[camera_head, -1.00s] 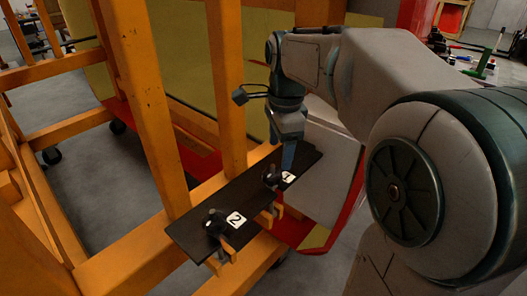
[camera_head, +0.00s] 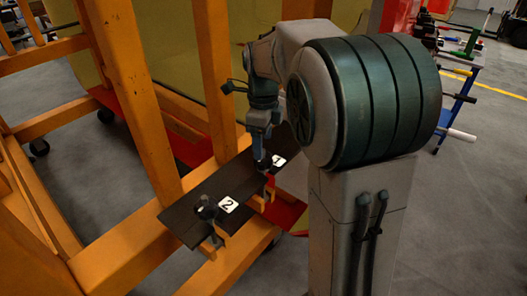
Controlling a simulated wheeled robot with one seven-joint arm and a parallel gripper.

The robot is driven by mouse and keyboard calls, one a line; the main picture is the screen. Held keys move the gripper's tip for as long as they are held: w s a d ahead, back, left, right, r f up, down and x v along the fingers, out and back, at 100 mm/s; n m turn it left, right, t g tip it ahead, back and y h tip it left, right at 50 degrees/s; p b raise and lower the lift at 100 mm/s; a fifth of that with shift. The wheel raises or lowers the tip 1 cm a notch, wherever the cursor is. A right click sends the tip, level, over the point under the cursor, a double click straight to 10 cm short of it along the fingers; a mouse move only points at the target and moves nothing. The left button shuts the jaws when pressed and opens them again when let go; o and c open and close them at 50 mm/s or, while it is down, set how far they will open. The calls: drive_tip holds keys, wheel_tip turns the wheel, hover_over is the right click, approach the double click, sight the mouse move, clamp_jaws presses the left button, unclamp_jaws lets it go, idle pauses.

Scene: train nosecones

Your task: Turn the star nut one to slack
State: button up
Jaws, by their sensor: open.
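Star nut one is a small dark knob (camera_head: 264,166) beside the white label "1" (camera_head: 279,159) on a dark board (camera_head: 186,212). My gripper (camera_head: 262,150) points down right over this nut, with its fingertips at or just above it. I cannot tell whether they touch it. The gap between the fingers is too small to make out, but the gripper is open. A second dark star nut (camera_head: 207,208) stands beside the label "2" (camera_head: 228,204), nearer the board's front left end.
The board rests on an orange frame (camera_head: 235,262) with tall orange posts (camera_head: 212,80) close to the left of my arm. A blue tool rack (camera_head: 462,95) stands at the far right. Grey floor is free at the right.

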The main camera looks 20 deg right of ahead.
sight(263, 163)
drive_tip(key=shift+f, duration=2.15)
drive_tip(key=c, duration=1)
